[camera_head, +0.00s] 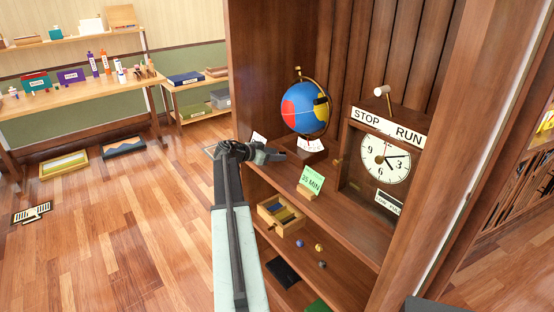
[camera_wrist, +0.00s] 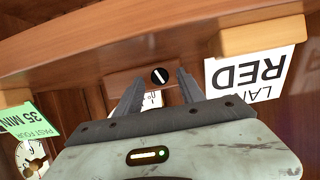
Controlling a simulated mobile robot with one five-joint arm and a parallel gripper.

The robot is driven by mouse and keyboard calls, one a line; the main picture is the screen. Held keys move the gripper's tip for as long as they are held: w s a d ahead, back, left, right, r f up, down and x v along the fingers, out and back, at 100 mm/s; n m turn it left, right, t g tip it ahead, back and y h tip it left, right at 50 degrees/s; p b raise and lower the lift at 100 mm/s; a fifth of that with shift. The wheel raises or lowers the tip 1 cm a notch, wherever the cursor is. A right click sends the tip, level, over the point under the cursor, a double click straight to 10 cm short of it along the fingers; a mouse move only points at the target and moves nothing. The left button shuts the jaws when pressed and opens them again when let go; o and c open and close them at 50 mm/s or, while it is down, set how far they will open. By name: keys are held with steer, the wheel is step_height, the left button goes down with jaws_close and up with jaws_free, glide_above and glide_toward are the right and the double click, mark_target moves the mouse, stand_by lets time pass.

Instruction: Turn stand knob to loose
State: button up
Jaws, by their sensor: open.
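The globe (camera_head: 304,107), with blue, red and yellow patches, stands on a wooden base (camera_head: 310,146) on the cabinet shelf. A round black knob (camera_wrist: 160,76) with a white line across it shows in the wrist view, on a wooden block. The line is tilted slightly from upright in that picture. My gripper (camera_head: 282,156) is at the shelf in front of the globe's base. In the wrist view its two fingers (camera_wrist: 159,84) are apart, with the knob between and just beyond the tips. I cannot tell whether they touch it. The knob is not visible in the head view.
A green card (camera_head: 311,181) reading 35 MIN stands right of my gripper. A white card (camera_wrist: 258,72) reading RED is close by in the wrist view. The STOP/RUN clock (camera_head: 385,160) stands further right. A wooden box (camera_head: 264,219) sits on the lower shelf.

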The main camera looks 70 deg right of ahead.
steer(key=shift+s+d+f, duration=0.25)
steer(key=shift+d, duration=0.25)
jaws_close()
steer(key=shift+w+d+n+g, duration=0.2)
steer(key=shift+n+g, duration=0.1)
steer(key=shift+n, duration=0.3)
steer(key=shift+f+n+g+y+b, duration=0.1)
steer(key=shift+n+g+y+b, duration=0.35)
steer(key=shift+n, duration=0.25)
steer(key=shift+a+n, duration=0.15)
steer(key=shift+n, duration=0.15)
jaws_free()
